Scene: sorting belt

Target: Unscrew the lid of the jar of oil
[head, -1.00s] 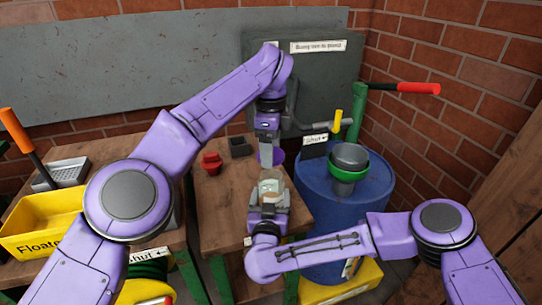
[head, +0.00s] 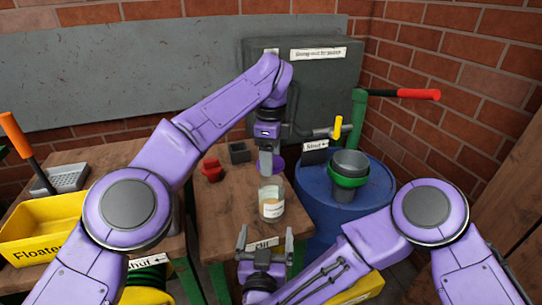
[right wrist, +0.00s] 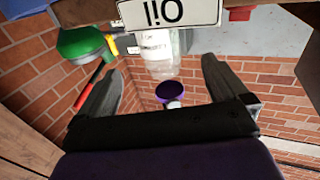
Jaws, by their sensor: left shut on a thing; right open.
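The jar of oil (head: 271,203) is clear glass with a pale label and stands upright on the narrow wooden table. Its top looks uncovered in the head view. A purple lid (head: 278,161) is at my left gripper (head: 267,172), which is shut on it above the jar. In the right wrist view, the jar (right wrist: 160,55) and a purple round shape (right wrist: 168,91) show upside down with a small gap between them. My right gripper (head: 265,233) is open and empty, in front of the jar and apart from it.
An Oil sign (head: 262,244) is at the table's front edge. A red object (head: 211,169) and a dark block (head: 239,152) lie behind left on the table. A blue drum (head: 372,205) with a green-rimmed funnel (head: 348,180) stands right. A yellow bin (head: 40,235) is left.

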